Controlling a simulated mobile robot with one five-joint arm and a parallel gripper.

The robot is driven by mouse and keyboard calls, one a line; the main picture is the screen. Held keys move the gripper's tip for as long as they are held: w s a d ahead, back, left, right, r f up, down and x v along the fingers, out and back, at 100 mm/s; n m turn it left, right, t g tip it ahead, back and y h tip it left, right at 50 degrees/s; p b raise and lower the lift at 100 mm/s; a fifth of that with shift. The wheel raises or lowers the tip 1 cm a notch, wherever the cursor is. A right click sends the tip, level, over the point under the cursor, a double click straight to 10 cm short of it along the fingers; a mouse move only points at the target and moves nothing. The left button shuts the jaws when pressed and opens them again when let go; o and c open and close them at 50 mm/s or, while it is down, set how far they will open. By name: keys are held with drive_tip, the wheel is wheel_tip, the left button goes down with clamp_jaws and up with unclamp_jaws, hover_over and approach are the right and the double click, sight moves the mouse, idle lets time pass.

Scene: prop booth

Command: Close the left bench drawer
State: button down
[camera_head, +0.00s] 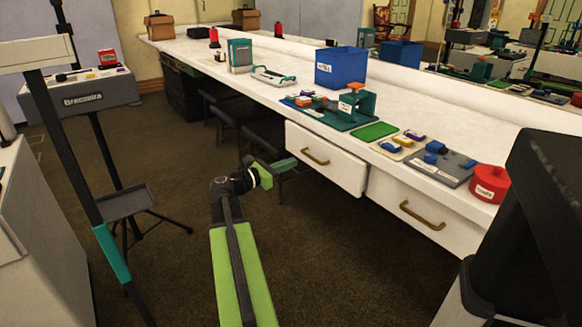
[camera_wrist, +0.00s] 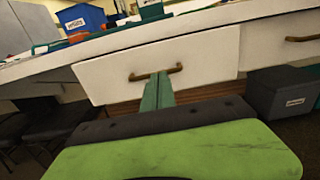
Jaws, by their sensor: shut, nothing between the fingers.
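The left bench drawer (camera_head: 340,172) is white with a bronze handle (camera_head: 315,158). Its front stands out a little from the bench, so it looks partly open. In the wrist view the drawer front (camera_wrist: 212,62) fills the middle, with a brown wooden surface below it. My gripper (camera_head: 288,163) is in front of the drawer, left of the handle in the head view. In the wrist view its green fingers (camera_wrist: 160,78) are together, and their tips overlap the handle (camera_wrist: 150,75). I cannot tell whether they touch it. The gripper is empty.
The right drawer (camera_head: 408,205) is beside the left one. The bench top (camera_head: 250,55) holds a blue bin (camera_head: 340,68), a green fixture (camera_head: 350,108) and a red pot (camera_head: 490,183). Dark stools stand under the bench at left. A tripod stand (camera_head: 125,203) is further left. Floor before the drawers is clear.

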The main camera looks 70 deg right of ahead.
sight(322, 152)
drive_tip(key=x, duration=1.1)
